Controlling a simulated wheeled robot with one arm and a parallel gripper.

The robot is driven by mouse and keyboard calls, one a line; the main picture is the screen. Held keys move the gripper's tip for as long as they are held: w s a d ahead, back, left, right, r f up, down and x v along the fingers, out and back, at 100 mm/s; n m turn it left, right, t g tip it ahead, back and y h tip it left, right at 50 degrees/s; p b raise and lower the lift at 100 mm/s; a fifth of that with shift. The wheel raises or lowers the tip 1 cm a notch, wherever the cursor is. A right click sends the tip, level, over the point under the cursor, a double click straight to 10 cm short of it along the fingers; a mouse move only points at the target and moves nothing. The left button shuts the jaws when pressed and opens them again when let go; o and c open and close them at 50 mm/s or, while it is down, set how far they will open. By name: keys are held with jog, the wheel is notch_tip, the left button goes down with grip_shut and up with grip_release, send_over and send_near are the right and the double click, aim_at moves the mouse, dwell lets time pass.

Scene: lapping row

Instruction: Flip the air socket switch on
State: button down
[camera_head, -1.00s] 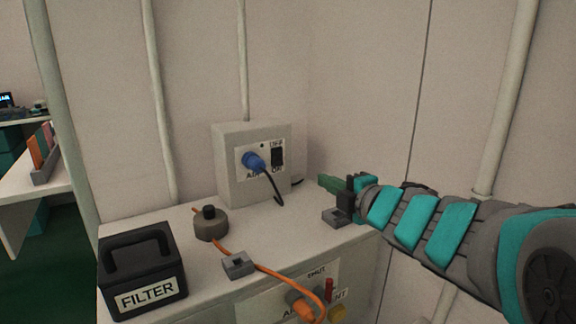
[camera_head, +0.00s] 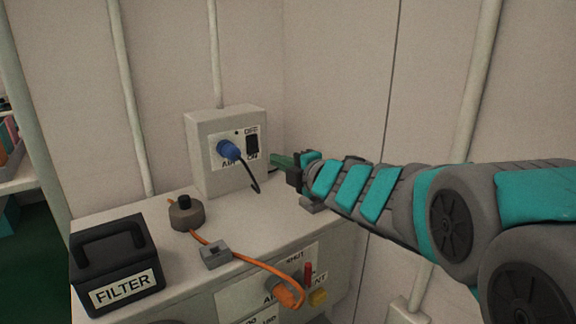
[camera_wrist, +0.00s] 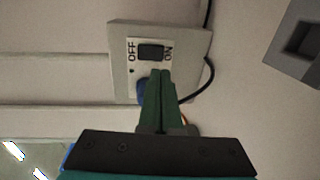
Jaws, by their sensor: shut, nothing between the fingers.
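The air socket is a pale box (camera_head: 227,118) standing on the cabinet top against the wall. A black rocker switch (camera_head: 252,144) sits on its face between the OFF and ON labels; the switch also shows in the wrist view (camera_wrist: 151,52). A blue plug (camera_head: 228,149) with a black cable is in the socket beside the switch. My gripper (camera_head: 276,160) has green fingers that are shut and empty, to the right of the box in the head view. In the wrist view the fingertips (camera_wrist: 160,72) appear just below the switch, nearer its ON side; contact cannot be told.
A black FILTER case (camera_head: 115,265), a round grey-brown weight (camera_head: 186,213) and a small grey block (camera_head: 215,254) are on the cabinet top (camera_head: 150,220). An orange cable runs over the front edge to a lower panel (camera_head: 250,290).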

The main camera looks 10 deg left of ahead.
aim_at(255, 151)
jog(key=x, duration=0.8)
jog(key=shift+r, duration=0.1)
jog(key=shift+w+f+t+b, duration=0.25)
jog(key=shift+f+b, duration=0.2)
jog(key=shift+b, duration=0.75)
jog(key=shift+s+r+p, duration=0.1)
jog(key=shift+r+p, duration=0.3)
jog(key=shift+s+f, duration=0.1)
jog(key=f+v, duration=0.1)
jog(key=v, duration=0.3)
jog(key=f+v, duration=0.1)
jog(key=v, duration=0.4)
jog(key=f+b+v, duration=0.1)
jog(key=v, duration=0.3)
jog(key=shift+s+d+r, duration=0.1)
jog(key=shift+s+d, duration=0.05)
jog(key=shift+d, duration=0.2)
jog(key=shift+s, duration=0.1)
